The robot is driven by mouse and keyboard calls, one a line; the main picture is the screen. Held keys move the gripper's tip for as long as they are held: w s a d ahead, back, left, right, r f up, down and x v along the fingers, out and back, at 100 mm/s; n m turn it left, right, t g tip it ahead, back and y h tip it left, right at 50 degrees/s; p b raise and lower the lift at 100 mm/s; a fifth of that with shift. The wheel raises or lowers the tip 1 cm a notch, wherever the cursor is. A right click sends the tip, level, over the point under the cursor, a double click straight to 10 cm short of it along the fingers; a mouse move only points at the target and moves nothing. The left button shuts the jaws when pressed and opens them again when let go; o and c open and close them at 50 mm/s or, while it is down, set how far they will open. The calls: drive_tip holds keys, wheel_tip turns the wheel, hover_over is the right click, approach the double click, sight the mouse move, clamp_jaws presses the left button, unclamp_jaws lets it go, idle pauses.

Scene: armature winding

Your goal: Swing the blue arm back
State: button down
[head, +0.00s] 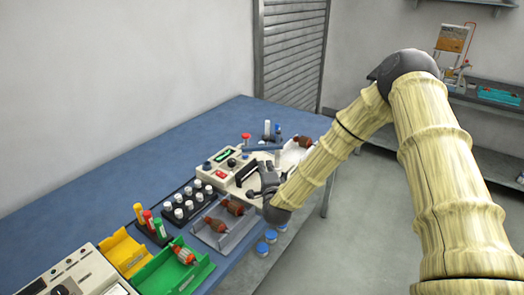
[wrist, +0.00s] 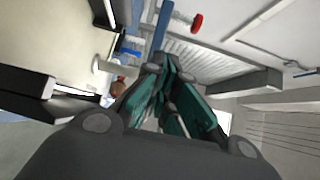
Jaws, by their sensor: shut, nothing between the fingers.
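The blue arm (head: 262,148) is a thin blue bar at the far side of the cream machine (head: 222,167), lying roughly level across its back right corner. In the wrist view a blue bar (wrist: 161,27) that looks like it runs up from just beyond my fingertips. My gripper (head: 262,176) is at the right front of the machine, on the near side of the bar. In the wrist view my gripper (wrist: 168,82) has its green-padded fingers together and empty. I cannot tell whether the fingertips touch the bar.
A red knob (head: 246,137) stands behind the machine; a white tray (head: 291,155) with a brown armature is to its right. Nearer are a black rack (head: 186,205) of white-capped pots, a grey tray (head: 231,239), yellow (head: 122,253) and green (head: 186,278) bins. Bare blue tabletop lies left.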

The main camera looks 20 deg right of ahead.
sight(261, 148)
drive_tip(key=w+p, duration=0.1)
drive_tip(key=w, duration=0.2)
drive_tip(key=w+d+p, duration=0.1)
drive_tip(key=w, duration=0.2)
drive_tip(key=w+p, duration=0.1)
drive_tip(key=w, duration=0.2)
drive_tip(key=shift+w+d, duration=0.3)
drive_tip(key=shift+w, duration=0.05)
